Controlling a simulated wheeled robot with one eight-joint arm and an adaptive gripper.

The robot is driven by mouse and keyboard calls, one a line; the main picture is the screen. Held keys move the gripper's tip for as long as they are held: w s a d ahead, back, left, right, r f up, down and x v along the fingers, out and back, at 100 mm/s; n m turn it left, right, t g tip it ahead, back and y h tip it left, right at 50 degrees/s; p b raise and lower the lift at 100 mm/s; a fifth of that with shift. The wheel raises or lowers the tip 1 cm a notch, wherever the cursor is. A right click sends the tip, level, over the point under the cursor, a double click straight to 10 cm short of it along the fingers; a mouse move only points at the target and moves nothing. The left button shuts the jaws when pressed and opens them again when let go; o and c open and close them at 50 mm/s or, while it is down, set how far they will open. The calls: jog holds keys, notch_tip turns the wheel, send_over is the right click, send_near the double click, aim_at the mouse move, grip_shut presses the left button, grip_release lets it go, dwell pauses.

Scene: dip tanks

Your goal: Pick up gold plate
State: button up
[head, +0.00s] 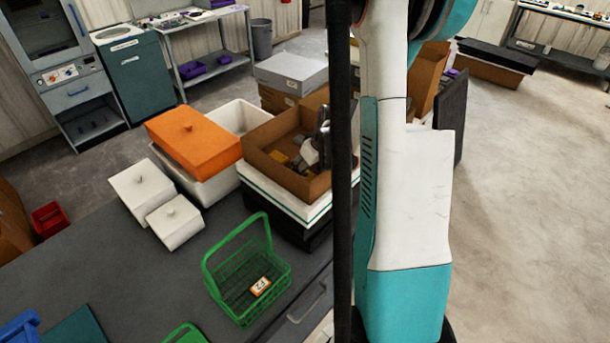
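An open brown cardboard box (262,135) stands on a white tank with a green stripe, left of my dark column. Small yellow-gold pieces (279,157) lie on its floor; one may be the gold plate, but they are too small to tell apart. What appears to be my gripper (309,155), grey and dark, reaches down into the right side of the box, close to these pieces. My column and arm hide part of it. Its fingertips are unclear, so I cannot tell whether it is open or holds anything.
A green wire basket (248,275) with an orange-and-white tag stands on the dark bench (110,258). White lidded tanks (175,222) and an orange-lidded tank (193,142) stand left of the box. Grey and brown boxes (290,72) are behind it. Open floor lies at right.

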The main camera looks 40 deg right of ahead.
jog(key=shift+w+f, duration=0.1)
jog(key=shift+f, duration=0.1)
jog(key=c, duration=1.4)
jog(key=shift+o, duration=0.2)
